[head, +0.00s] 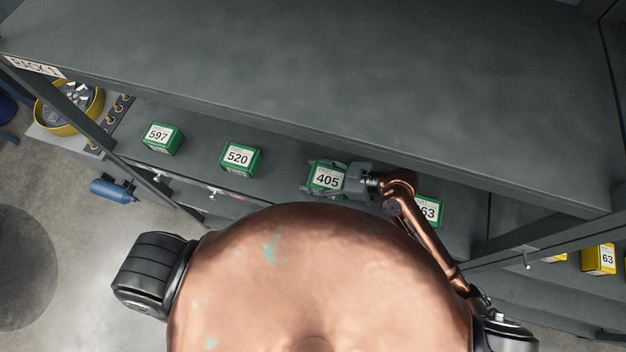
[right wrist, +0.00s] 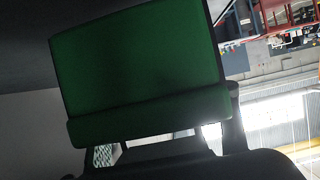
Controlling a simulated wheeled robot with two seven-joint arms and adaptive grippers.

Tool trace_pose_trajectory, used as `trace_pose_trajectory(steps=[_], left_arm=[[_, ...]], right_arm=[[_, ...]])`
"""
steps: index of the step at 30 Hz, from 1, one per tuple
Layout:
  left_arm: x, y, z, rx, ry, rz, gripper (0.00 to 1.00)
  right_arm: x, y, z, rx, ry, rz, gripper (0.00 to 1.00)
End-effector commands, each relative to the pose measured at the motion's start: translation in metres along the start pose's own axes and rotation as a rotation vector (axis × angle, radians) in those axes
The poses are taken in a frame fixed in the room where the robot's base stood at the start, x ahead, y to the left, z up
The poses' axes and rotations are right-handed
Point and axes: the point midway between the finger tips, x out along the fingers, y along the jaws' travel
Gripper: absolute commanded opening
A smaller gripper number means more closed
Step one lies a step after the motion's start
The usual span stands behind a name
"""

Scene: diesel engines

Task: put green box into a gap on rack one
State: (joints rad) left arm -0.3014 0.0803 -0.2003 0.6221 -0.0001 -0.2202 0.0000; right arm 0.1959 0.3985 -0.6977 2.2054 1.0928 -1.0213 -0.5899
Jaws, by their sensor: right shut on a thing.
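A green box labelled 405 (head: 326,179) is on the lower shelf of the rack marked RACK 1 (head: 120,110). My right gripper (head: 328,178) is shut on this box, its fingers along the box's sides. In the right wrist view the green box (right wrist: 138,70) fills much of the picture between the dark fingers. Whether its base touches the shelf cannot be told. Other green boxes stand in the same row: 597 (head: 162,139) and 520 (head: 240,158) to the left, and one ending in 63 (head: 430,211) to the right, partly behind my right arm. My left gripper is not in view.
The rack's wide upper shelf (head: 330,80) overhangs the box row. Bare shelf shows between the boxes. Yellow boxes (head: 598,259) stand on another rack at the right.

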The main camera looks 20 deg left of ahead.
Motion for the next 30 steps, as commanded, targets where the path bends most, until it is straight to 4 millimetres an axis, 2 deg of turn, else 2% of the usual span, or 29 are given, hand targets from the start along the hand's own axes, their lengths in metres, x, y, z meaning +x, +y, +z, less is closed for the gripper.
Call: trace_pose_trajectory(steps=[1, 4, 15, 16, 23, 30], left_arm=[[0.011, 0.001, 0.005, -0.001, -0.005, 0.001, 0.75], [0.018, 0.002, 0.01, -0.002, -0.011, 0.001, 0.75], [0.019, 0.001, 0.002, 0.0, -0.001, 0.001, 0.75], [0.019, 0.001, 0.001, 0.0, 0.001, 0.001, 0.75], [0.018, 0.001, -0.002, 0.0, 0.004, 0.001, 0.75], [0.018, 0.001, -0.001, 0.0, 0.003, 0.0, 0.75]], right_arm=[[0.006, -0.001, 0.01, 0.003, 0.006, -0.001, 0.1], [0.01, -0.002, 0.02, 0.002, 0.004, -0.002, 0.1], [0.01, -0.001, 0.021, 0.0, 0.003, -0.002, 0.1], [0.011, -0.001, 0.023, 0.002, 0.0, -0.003, 0.57], [0.01, -0.001, 0.022, 0.002, 0.001, -0.002, 0.73], [0.01, -0.001, 0.022, 0.002, 0.001, -0.002, 0.74]])
